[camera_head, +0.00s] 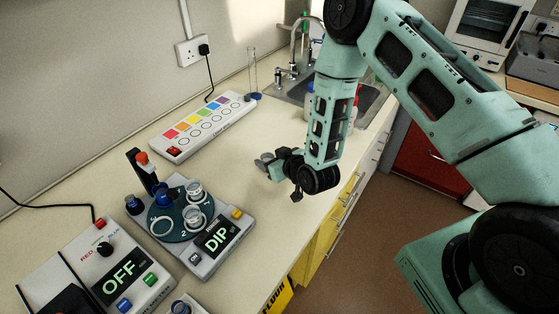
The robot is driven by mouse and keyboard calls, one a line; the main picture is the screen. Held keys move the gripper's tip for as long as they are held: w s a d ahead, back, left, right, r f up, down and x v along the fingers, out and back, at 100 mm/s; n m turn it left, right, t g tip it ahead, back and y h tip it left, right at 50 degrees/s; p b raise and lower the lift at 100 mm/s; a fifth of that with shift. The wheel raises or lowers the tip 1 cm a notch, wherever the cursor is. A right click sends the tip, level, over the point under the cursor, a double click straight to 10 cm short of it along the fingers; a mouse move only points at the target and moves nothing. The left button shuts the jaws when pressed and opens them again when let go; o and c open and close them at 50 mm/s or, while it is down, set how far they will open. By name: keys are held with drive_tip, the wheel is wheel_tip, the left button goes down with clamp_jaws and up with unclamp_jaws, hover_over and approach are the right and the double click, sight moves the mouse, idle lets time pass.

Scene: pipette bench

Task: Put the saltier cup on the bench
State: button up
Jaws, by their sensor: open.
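Two clear cups stand on the round blue turntable (176,233) of a grey device whose screen (217,240) reads DIP. One is the back cup (194,189), the other the front cup (193,219). A pale ring at the turntable's left looks like an empty cup place. Part of another cup-like thing (181,308) shows at the bottom edge, cut off by the frame. I cannot tell from the picture which cup is saltier. My gripper (264,166) is open and appears empty, above the bench (255,210), to the right of the device and apart from the cups.
A probe post with a red-orange top (142,158) rises at the turntable's back left. A box (97,272) with a screen reading OFF stands front left. A colour strip panel (205,124) lies behind, near a glass cylinder (253,75) and sink (370,100). Bench beside the device is clear.

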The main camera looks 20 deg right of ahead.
drive_tip(key=v, duration=1.2)
drive_tip(key=s+a+r+n+g, duration=0.3)
drive_tip(key=s+a+r+g, duration=0.4)
drive_tip(key=a+r, duration=0.2)
drive_tip(key=s+r+g+h, duration=0.1)
drive_tip(key=s+r+g, duration=0.1)
drive_tip(key=s+r, duration=0.3)
drive_tip(key=s+d+r+n+g+h, duration=0.1)
drive_tip(key=s+r, duration=0.4)
drive_tip(key=s, duration=0.6)
drive_tip(key=shift+s+d+g+h+b, duration=0.25)
drive_tip(key=shift+g+h+b, duration=0.15)
drive_tip(key=shift+g+h, duration=0.5)
wheel_tip(320, 180, down, 7)
drive_tip(key=b, duration=0.6)
drive_tip(key=shift+b, duration=0.3)
drive_tip(key=shift+r, duration=0.1)
